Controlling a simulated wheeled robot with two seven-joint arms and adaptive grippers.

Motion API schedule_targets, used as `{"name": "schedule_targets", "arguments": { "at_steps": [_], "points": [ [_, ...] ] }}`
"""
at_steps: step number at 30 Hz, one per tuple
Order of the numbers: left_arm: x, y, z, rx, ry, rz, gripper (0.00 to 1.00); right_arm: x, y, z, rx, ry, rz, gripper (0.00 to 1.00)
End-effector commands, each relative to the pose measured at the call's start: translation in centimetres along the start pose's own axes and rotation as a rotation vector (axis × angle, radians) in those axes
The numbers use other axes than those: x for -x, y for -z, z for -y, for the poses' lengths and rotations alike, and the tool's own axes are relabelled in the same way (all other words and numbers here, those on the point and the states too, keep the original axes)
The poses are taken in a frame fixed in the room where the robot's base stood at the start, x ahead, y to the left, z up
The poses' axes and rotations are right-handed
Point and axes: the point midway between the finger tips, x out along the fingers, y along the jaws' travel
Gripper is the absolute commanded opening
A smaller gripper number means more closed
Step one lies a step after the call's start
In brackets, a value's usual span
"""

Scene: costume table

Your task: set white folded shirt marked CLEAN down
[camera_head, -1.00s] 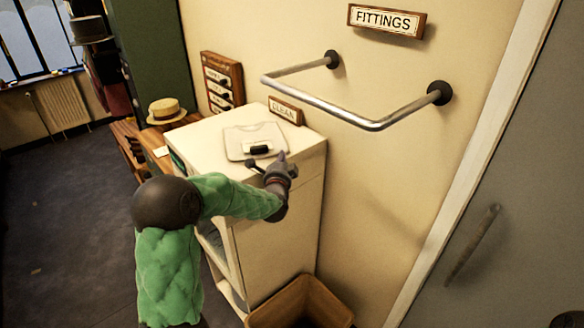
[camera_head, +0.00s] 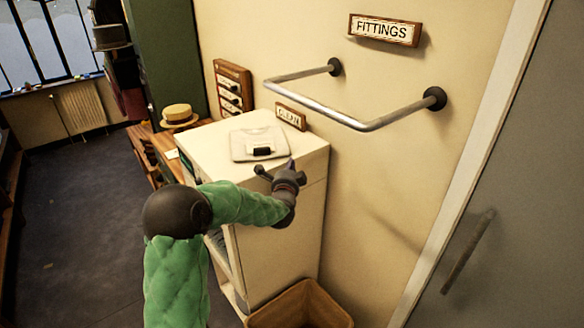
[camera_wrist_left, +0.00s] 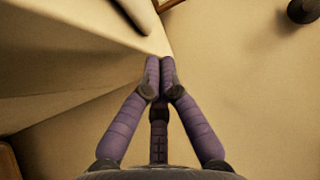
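The white folded shirt (camera_head: 258,138) lies flat on top of the cream cabinet (camera_head: 205,142), with a small black piece (camera_head: 262,151) at its near edge. The CLEAN sign (camera_head: 290,116) stands behind it by the wall. My left gripper (camera_head: 291,164) is at the cabinet's front right edge, just in front of the shirt and apart from it. In the left wrist view its two purple fingers (camera_wrist_left: 160,68) meet at the tips with nothing seen between them. My right gripper is not in view.
A metal rail (camera_head: 340,112) juts from the wall above right of the cabinet. A wooden bin (camera_head: 300,306) stands on the floor below. A straw hat (camera_head: 178,115) sits on a wooden piece to the left. A grey door (camera_head: 510,190) is at the right.

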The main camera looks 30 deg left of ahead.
Motion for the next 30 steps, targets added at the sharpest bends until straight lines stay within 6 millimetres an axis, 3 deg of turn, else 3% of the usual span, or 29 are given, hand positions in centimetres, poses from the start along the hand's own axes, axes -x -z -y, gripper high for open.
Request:
{"name": "schedule_targets", "arguments": {
  "at_steps": [18, 30],
  "points": [
    [8.5, 0.0, 0.1, 0.001, -0.001, 0.000, 0.00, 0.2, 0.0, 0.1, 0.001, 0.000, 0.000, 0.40],
    [9.9, 0.0, 0.0, 0.001, 0.000, 0.000, 0.00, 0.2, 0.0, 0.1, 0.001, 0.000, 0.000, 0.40]
  ]
}}
